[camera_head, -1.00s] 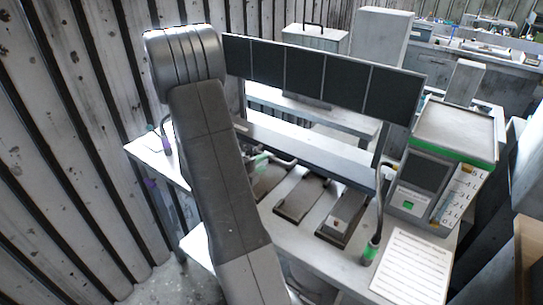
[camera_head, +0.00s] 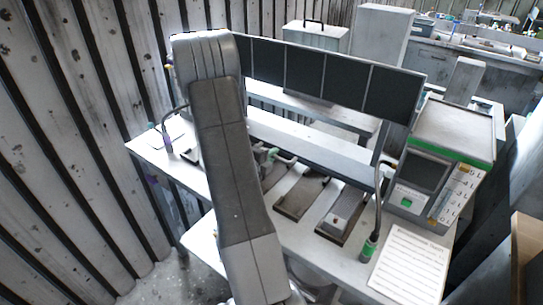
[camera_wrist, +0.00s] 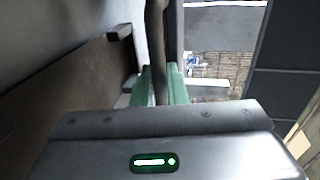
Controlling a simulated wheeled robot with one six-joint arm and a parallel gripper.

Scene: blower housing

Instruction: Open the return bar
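In the wrist view my gripper (camera_wrist: 160,90) has two green fingers, one on each side of a dark upright bar, which I take to be the return bar (camera_wrist: 156,40). The bar fills the gap between the fingers, so the gripper looks shut on it. The bar's lower end is hidden behind the gripper body. In the head view the green fingertips of my gripper (camera_head: 268,153) show small, just right of my arm, at a pale curved bar (camera_head: 284,159) above the bench. My arm hides much of that area.
Dark trays (camera_head: 301,196) lie on the white bench (camera_head: 395,215). A dark panel row (camera_head: 310,72) stands behind them. A ribbed wall (camera_head: 70,130) is close at left.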

